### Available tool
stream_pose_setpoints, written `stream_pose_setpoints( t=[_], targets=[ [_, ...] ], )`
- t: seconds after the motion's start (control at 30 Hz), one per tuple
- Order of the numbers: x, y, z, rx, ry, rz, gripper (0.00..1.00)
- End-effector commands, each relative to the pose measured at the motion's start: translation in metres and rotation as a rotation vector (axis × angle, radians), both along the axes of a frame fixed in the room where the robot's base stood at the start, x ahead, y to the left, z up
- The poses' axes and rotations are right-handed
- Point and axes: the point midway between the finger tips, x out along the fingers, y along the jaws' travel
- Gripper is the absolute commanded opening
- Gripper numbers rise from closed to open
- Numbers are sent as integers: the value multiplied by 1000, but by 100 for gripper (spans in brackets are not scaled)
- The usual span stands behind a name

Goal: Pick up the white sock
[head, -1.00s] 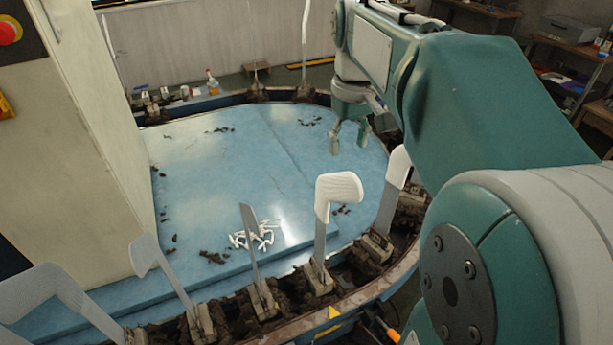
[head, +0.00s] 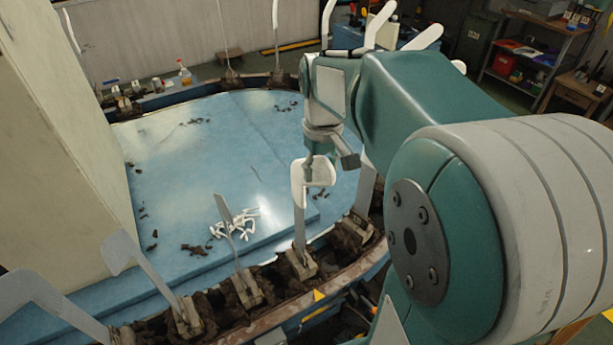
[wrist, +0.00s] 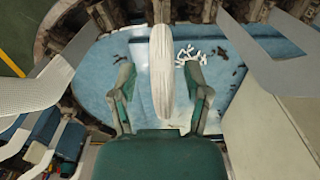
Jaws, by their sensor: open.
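The white sock (head: 318,172) is fitted over the top of an upright board on the near rim of the round machine. In the wrist view the ribbed white sock (wrist: 161,75) stands between my two fingers. My gripper (head: 328,160) is at the top of this sock in the head view, partly overlapping it. In the wrist view my gripper (wrist: 160,82) is open, with one finger on each side of the sock and visible gaps. Whether a finger touches the sock in the head view I cannot tell.
Bare grey boards (head: 126,252) stand along the near rim to the left. White scraps (head: 236,222) and dark debris lie on the blue table top (head: 200,160). A tall cream cabinet (head: 60,150) is at the left. More pale boards (head: 380,25) stand behind my arm.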

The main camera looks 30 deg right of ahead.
Motion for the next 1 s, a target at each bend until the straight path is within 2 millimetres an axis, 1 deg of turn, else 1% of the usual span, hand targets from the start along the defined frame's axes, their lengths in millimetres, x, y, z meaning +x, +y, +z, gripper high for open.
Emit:
stream_pose_setpoints(
  t=[0.03,0.07,0.1,0.13,0.17,0.2,0.53,0.63,0.77,1.0],
  targets=[
    [0,0,0,0,0,1,62],
    [0,0,0,0,0,1,49],
    [0,0,0,0,0,1,31],
    [0,0,0,0,0,1,18],
    [0,0,0,0,0,1,7],
    [0,0,0,0,0,1,0],
    [0,0,0,1,1,0,0],
    [0,0,6,0,-1,0,0],
    [1,0,26,-1,-4,0,0],
    [1,0,76,-1,-3,0,0]
  ],
)
